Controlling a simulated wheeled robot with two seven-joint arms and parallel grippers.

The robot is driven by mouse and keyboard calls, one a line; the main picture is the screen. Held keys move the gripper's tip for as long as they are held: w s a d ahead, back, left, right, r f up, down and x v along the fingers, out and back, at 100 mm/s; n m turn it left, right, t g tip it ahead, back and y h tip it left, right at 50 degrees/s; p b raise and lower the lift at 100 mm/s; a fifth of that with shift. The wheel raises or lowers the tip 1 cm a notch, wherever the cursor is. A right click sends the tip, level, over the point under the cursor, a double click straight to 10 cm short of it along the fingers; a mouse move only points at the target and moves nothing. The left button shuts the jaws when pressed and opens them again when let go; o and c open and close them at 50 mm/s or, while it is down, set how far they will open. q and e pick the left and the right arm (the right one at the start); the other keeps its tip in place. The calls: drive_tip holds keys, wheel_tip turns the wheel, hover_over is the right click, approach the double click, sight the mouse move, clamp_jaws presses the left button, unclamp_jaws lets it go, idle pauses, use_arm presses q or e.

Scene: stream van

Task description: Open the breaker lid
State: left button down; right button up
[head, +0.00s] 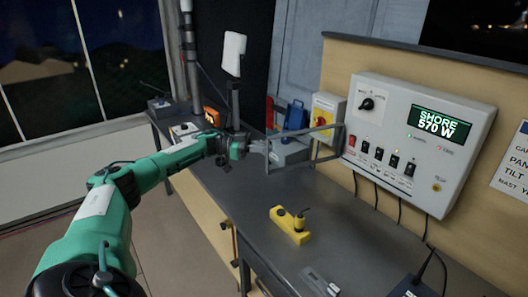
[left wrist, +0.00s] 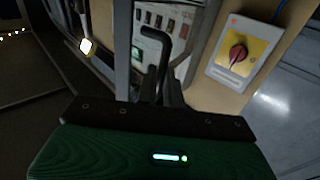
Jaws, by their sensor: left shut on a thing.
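The breaker panel (head: 430,125) is a pale box on the back wall, with a row of switches low on its front. The breaker lid (head: 318,160) looks like a thin grey frame standing out from the panel's left side, and the switch row shows uncovered. My left gripper (head: 267,147) is at the lid's outer end, left of the panel, shut on the lid's handle. In the left wrist view the handle (left wrist: 163,55) is a dark bent bar rising from between the fingers. The fingertips are partly hidden there. My right gripper is not in view.
A box with a red knob on yellow (head: 322,115) is on the wall behind the lid. A yellow device (head: 290,224) lies on the grey bench (head: 250,195). A black handset (head: 412,287) stands at the front right.

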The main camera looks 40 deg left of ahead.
use_arm(q)
drive_tip(key=shift+w+d, duration=0.1)
drive_tip(key=shift+w, duration=0.05)
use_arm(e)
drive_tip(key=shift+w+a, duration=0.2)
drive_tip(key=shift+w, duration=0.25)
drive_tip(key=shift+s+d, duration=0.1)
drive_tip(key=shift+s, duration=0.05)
